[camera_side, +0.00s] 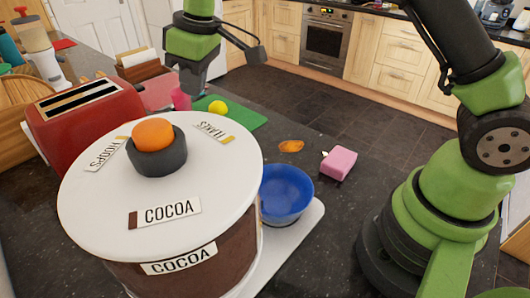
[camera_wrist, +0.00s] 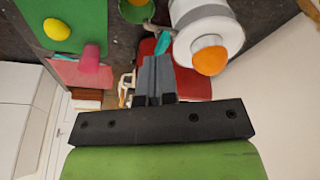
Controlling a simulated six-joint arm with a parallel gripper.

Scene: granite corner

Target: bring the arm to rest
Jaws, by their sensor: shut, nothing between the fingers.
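My gripper (camera_wrist: 157,78) shows in the wrist view with its two dark fingers together and nothing between them. In the side view my gripper (camera_side: 190,90) hangs above the far part of the counter, behind the red toaster, with its fingers partly hidden. My green and black arm stands at the right of the side view.
A large cocoa canister (camera_side: 95,205) with an orange-knobbed lid fills the front left.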

